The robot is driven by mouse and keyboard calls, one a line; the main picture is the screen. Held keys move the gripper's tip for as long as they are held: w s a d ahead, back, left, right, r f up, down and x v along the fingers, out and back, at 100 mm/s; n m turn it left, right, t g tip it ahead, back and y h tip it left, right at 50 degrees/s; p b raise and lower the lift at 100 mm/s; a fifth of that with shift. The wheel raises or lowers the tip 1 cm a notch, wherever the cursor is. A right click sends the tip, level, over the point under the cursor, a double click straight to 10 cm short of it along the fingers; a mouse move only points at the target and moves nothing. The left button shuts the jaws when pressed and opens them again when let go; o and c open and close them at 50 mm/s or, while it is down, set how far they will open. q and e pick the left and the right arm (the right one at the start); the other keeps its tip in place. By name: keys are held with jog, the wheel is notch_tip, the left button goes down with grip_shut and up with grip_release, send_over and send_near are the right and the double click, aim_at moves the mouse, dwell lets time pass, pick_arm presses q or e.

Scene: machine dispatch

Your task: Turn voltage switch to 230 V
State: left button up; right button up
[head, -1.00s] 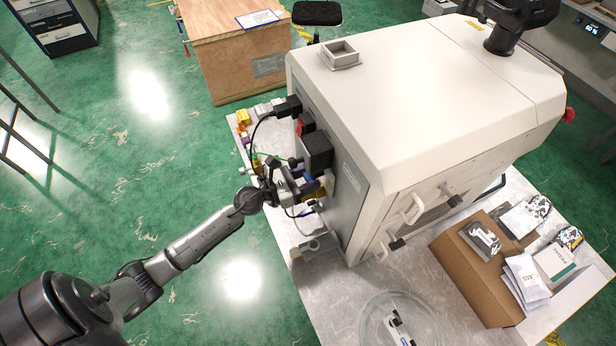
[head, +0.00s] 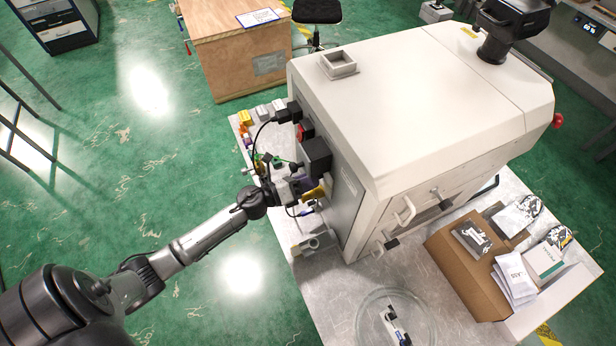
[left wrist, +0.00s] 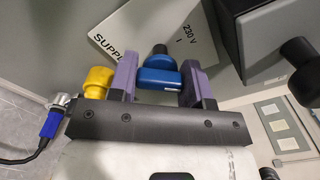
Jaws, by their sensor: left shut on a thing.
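The blue voltage switch (left wrist: 158,75) shows in the left wrist view, in front of a tilted grey label plate (left wrist: 205,32) reading "SUPPLY" and "230 V". My left gripper (left wrist: 160,85) has its two purple fingers on either side of the switch and is shut on it. In the head view my left gripper (head: 302,187) is at the left side panel of the big white machine (head: 430,90), and it hides the switch there. Part of the label is hidden behind the switch and fingers, so the switch's setting cannot be told. My right gripper is not in view.
A yellow connector (left wrist: 97,82) sits close beside the left finger. A black box (head: 317,156) and plugged cables stick out of the panel near my gripper. A cardboard box (head: 440,245) and a round glass dish (head: 365,325) stand on the table to the right.

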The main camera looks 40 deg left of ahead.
pick_arm(q)
jog(key=n+p, duration=0.2)
jog(key=n, duration=0.4)
jog(key=shift+r, duration=0.1)
jog(key=shift+n+p, duration=0.65)
jog(key=shift+n, duration=0.55)
jog(key=o, duration=0.9)
